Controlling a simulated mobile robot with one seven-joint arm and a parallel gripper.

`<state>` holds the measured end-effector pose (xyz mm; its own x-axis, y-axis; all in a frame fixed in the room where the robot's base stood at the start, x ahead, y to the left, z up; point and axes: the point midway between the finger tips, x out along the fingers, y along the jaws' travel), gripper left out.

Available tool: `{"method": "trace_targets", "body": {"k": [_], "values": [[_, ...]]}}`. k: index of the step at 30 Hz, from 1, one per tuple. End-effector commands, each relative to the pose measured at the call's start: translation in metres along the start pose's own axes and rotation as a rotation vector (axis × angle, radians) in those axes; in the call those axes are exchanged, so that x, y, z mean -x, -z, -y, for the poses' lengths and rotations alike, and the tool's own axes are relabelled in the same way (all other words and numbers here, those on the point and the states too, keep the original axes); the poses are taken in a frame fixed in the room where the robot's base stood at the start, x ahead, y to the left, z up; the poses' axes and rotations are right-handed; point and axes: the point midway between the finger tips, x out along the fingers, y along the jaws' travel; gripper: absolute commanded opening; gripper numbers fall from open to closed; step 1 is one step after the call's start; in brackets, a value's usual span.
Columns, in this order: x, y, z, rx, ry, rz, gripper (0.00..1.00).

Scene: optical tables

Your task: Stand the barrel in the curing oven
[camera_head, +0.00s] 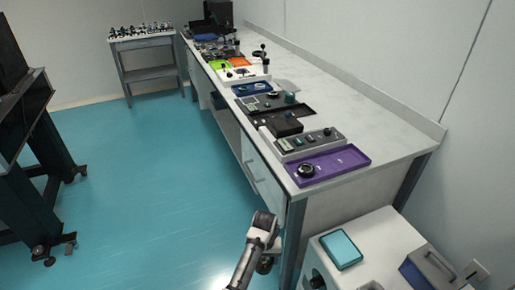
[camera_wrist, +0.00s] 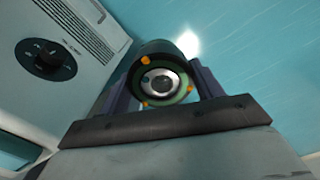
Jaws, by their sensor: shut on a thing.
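My gripper (camera_wrist: 164,92) is shut on the barrel (camera_wrist: 160,55), with one finger on each side. The barrel is a dark cylinder seen end-on in the wrist view, with a green-tinted ring, orange dots and a round lens. A white box with a black knob and vent slots (camera_wrist: 85,25), likely the curing oven, is at the upper left of the wrist view, beside the barrel. In the head view a white box with a dark knob (camera_head: 375,245) stands at the lower right, probably the same one. Its opening is not visible. My arm's end shows left of it; the barrel is unclear there.
A long white bench (camera_head: 390,130) runs along the right wall, with a purple tray (camera_head: 335,168) and several devices. The blue floor (camera_head: 150,190) is open at left-centre.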

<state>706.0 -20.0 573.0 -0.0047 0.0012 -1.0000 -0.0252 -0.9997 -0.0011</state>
Motion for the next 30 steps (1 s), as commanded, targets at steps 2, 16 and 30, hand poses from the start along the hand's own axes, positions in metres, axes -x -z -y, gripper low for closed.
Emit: {"method": "trace_targets", "body": {"k": [2, 16, 30], "values": [[-0.002, -0.003, -0.003, 0.004, -0.007, 0.004, 0.2], [-0.029, -0.038, 0.018, 0.024, -0.001, 0.0, 0.2], [-0.029, -0.039, 0.02, 0.025, 0.001, 0.0, 0.2]]}}
